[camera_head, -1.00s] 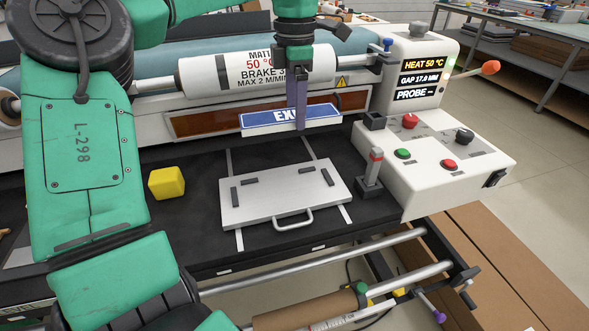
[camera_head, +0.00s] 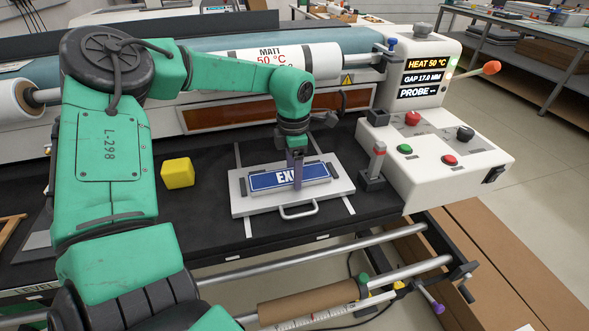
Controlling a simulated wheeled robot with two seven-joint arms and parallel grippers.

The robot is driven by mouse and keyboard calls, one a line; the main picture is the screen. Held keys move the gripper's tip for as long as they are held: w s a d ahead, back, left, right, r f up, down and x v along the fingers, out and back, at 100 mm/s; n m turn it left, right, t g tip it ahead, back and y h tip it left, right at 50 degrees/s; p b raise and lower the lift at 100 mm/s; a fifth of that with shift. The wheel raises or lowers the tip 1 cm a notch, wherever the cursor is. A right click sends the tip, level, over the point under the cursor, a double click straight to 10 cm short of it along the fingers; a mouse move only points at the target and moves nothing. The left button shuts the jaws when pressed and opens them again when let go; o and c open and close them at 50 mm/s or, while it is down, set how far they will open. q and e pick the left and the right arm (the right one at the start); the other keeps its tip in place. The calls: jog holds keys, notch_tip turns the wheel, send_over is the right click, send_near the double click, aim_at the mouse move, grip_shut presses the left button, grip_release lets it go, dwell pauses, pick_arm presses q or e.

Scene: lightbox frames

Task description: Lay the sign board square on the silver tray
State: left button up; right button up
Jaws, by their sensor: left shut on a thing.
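The sign board (camera_head: 264,182) is a blue plate with white edges and white lettering, partly covered by my gripper. My left gripper (camera_head: 297,182) points down and is shut on it near its middle. The board is over the middle of the silver tray (camera_head: 244,205), its long edges roughly in line with the tray's. It is very low; I cannot tell whether it touches the tray. The tray lies flat on the black bed, its handle (camera_head: 299,213) toward me. My right gripper is not in view.
A yellow cube (camera_head: 178,173) sits left of the tray. A printed roller (camera_head: 330,60) runs behind. Bare black bed lies between cube and tray.

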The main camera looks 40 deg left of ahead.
pick_arm(q)
jog(key=o, duration=1.3)
notch_tip(320, 180, up, 12)
jog(key=shift+r, duration=0.1)
jog(key=shift+r, duration=0.1)
